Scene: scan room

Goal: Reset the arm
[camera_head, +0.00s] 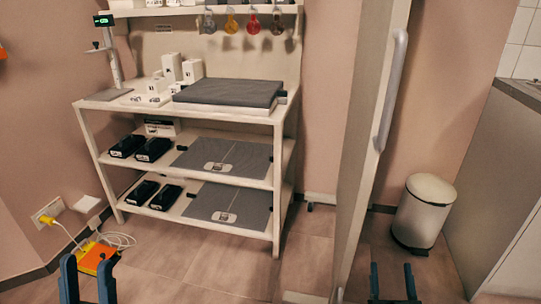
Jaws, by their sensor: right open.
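My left gripper (87,264) is at the bottom left of the head view, with its two dark blue fingers apart and nothing between them. It shows in front of an orange and yellow device on the floor. My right gripper (392,270) is at the bottom right, also with its fingers apart and empty, over the floor just right of the open door's edge. Only the fingers and a bit of each gripper show; the arms are out of frame.
A white shelf unit (277,190) with scales and boxes stands at centre left. A door (366,120) with a grey handle stands upright right of centre. A white bin (424,207) is near a grey cabinet (505,150). The orange device (97,257) has a cable.

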